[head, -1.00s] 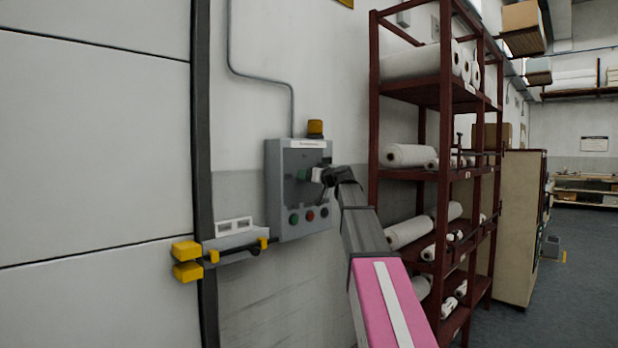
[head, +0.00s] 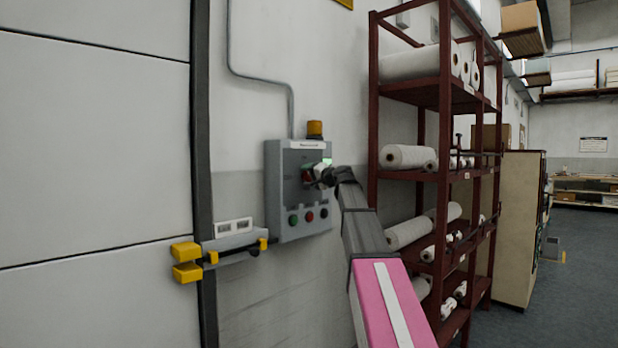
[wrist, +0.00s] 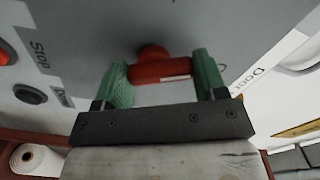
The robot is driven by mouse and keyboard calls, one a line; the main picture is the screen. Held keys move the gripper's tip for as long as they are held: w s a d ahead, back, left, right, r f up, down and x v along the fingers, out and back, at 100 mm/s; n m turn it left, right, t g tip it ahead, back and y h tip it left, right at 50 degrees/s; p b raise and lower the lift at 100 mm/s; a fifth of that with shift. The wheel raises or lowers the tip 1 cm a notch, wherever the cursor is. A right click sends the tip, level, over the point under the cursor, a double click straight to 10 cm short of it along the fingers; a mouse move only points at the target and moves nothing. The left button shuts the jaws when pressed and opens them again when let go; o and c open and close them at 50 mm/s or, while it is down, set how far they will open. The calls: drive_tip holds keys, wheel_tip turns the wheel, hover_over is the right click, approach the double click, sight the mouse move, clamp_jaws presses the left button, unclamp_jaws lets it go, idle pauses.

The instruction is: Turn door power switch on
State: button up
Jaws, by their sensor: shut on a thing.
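The grey control box (head: 274,195) is on the wall right of the large door. Its red switch handle (head: 308,174) shows at the upper part of the box's face, partly hidden by my gripper (head: 319,170). In the wrist view the red handle (wrist: 160,71) lies crosswise between the two green finger pads. My gripper is shut on it, with a pad at each end. The printed words "Stop" and "Door" run sideways beside it in that view, so my wrist is rolled relative to the panel.
Several push buttons (head: 309,215) sit low on the box, and an amber lamp (head: 315,129) sits on top. A yellow-tipped bracket (head: 187,262) sticks out at lower left. A dark red rack (head: 445,150) with white rolls stands close to my arm's right.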

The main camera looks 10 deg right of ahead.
drive_tip(key=m, duration=0.5)
drive_tip(key=shift+w+d, duration=0.1)
drive_tip(key=shift+m, duration=0.3)
idle(0.4)
drive_tip(key=o, duration=0.9)
drive_tip(key=shift+o, duration=0.2)
drive_tip(key=v, duration=1.1)
drive_tip(key=shift+f, duration=0.1)
